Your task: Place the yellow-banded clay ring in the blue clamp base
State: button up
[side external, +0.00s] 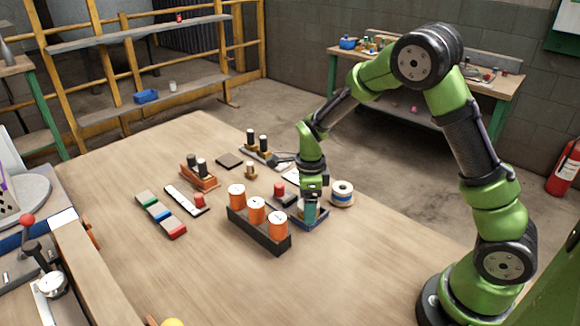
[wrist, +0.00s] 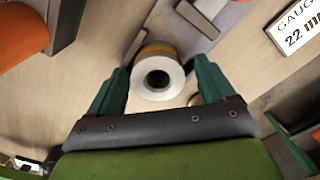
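The yellow-banded ring (wrist: 158,75) shows in the wrist view with a white top face, a dark central hole and a yellow band at its far edge. My gripper (wrist: 161,69) has its two teal fingers spread on either side of it, with a gap visible on the right. In the side view my gripper (side external: 309,218) points down at the blue clamp base (side external: 318,224), low over it. The ring is hidden there behind the fingers. A grey-blue surface beside the ring in the wrist view (wrist: 192,38) may be part of the base. Whether the ring is seated cannot be told.
A white ring with a blue band (side external: 342,191) stands close right of my gripper. A black rack with several orange cylinders (side external: 257,232) stands close left. Colored blocks (side external: 160,214) and small fixtures (side external: 199,176) lie farther left. The front table is clear.

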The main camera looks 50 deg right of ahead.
notch_tip(320, 180, up, 12)
jog(key=s+a+r+n+t, duration=0.1)
jog(key=s+r+n+t, duration=0.1)
jog(key=s+n, duration=0.3)
jog(key=s+a+r+n+t+y, duration=0.1)
jog(key=s+r+n, duration=0.3)
jog(key=n, duration=0.6)
jog(key=s+a+r+n+t+y, duration=0.1)
jog(key=s+a+r+n+t, duration=0.2)
jog(key=s+n, duration=0.5)
jog(key=shift+s+r+t, duration=0.15)
jog(key=shift+r+t, duration=0.4)
jog(key=shift+t, duration=0.05)
jog(key=shift+a, duration=0.1)
